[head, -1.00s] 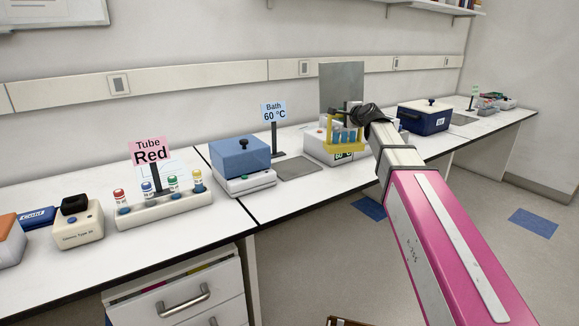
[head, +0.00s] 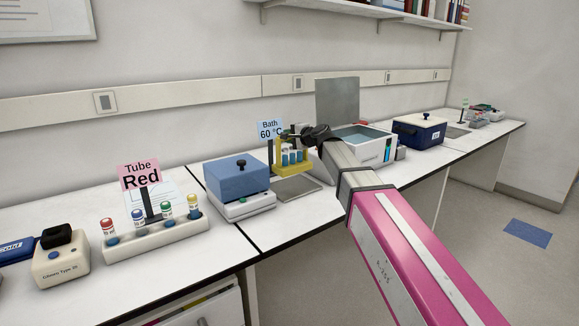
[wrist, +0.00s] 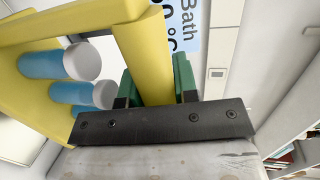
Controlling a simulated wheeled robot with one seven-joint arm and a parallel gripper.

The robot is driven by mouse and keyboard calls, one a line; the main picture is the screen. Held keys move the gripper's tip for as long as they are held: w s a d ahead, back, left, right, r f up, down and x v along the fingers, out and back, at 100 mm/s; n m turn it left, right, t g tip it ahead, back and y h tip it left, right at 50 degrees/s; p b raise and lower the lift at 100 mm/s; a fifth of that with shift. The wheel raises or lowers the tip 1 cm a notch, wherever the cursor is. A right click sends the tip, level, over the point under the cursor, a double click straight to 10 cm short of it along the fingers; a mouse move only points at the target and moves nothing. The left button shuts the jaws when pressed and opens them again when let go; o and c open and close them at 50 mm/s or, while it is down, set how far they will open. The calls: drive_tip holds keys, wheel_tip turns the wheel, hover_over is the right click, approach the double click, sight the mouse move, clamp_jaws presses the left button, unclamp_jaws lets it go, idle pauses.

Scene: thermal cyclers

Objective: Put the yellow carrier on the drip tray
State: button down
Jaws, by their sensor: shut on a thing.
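The yellow carrier (head: 280,168) holds several blue tubes with pale caps and has a tall handle. My gripper (head: 292,134) is shut on its handle. In the wrist view the yellow carrier (wrist: 150,50) fills the left side, with its bar between the green finger pads of my gripper (wrist: 157,85). The drip tray (head: 297,189) is a flat grey plate on the bench, between the blue-lidded device and the open bath. The carrier is over the tray's rear part in the head view. I cannot tell whether its base touches the tray.
The open water bath (head: 362,140) with a raised lid stands right of the tray. The "Bath 60 °C" sign (head: 270,131) is close behind the carrier. A blue-lidded device (head: 238,178) stands left, and a tube rack (head: 155,238) farther left. A dark blue box (head: 419,131) is farther right.

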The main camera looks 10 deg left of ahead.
sight(290, 162)
drive_tip(key=shift+f, duration=3.6)
drive_tip(key=c, duration=0.9)
unclamp_jaws()
drive_tip(key=shift+f, duration=0.15)
drive_tip(key=v, duration=1.2)
